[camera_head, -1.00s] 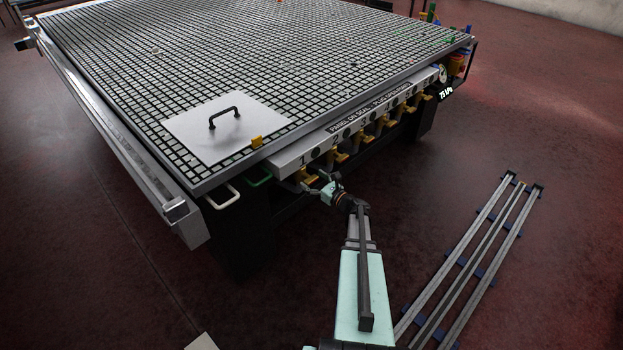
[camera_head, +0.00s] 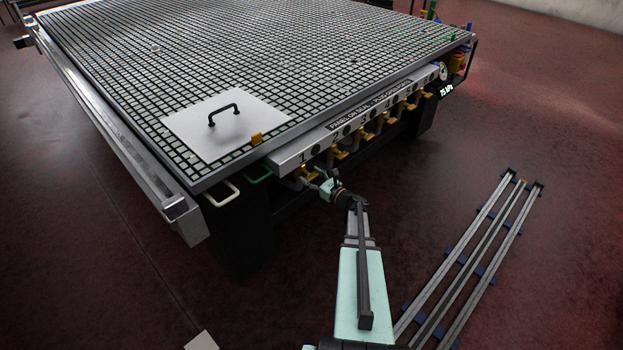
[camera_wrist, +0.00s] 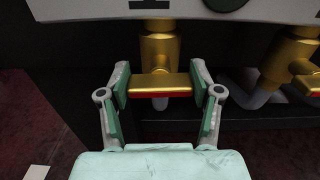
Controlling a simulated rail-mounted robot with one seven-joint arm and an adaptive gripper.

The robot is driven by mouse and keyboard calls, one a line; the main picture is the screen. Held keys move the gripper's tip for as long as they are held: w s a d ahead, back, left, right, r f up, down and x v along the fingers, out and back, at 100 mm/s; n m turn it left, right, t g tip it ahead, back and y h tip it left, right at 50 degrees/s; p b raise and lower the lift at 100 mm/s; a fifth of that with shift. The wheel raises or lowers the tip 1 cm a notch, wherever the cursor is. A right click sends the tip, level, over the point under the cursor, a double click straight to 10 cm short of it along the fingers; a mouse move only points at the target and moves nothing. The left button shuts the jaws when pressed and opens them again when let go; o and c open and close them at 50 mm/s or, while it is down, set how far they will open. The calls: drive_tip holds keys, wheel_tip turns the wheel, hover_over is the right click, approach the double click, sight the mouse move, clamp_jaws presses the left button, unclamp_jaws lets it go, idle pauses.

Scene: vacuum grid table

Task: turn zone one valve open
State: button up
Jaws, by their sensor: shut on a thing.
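The zone one valve (camera_head: 307,172) is a brass body under the panel marked 1 at the table's near corner. In the wrist view the brass valve body (camera_wrist: 158,50) hangs below the panel. Its handle (camera_wrist: 158,87), brass with a red edge, lies crosswise between my fingers. My gripper (camera_wrist: 163,88) is shut on the handle, one green-padded finger at each end. In the head view my gripper (camera_head: 322,182) is small beside valve one, and the contact is hard to make out there.
Several more brass valves (camera_head: 361,136) run along the panel (camera_head: 335,130) to the right; a neighbouring valve (camera_wrist: 296,62) is close on the right in the wrist view. A white plate (camera_head: 228,128) with a black handle lies on the grid table. Floor rails (camera_head: 470,260) lie at right.

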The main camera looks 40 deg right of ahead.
drive_tip(key=n+b, duration=0.1)
drive_tip(key=b, duration=0.2)
drive_tip(key=f+n+b, duration=0.1)
drive_tip(key=n+b, duration=0.1)
drive_tip(key=b, duration=0.2)
drive_tip(key=shift+a, duration=0.1)
drive_tip(key=n+b, duration=0.6)
drive_tip(key=b, duration=0.3)
drive_tip(key=shift+a, duration=0.1)
drive_tip(key=n+b, duration=0.6)
drive_tip(key=b, duration=0.4)
drive_tip(key=n+b, duration=0.2)
drive_tip(key=b, duration=0.1)
drive_tip(key=shift+r, duration=0.15)
drive_tip(key=shift+r+n, duration=0.1)
drive_tip(key=shift+n, duration=0.3)
drive_tip(key=o, duration=1.2)
drive_tip(key=shift+c, duration=0.2)
drive_tip(key=s+d, duration=0.1)
drive_tip(key=s, duration=1.1)
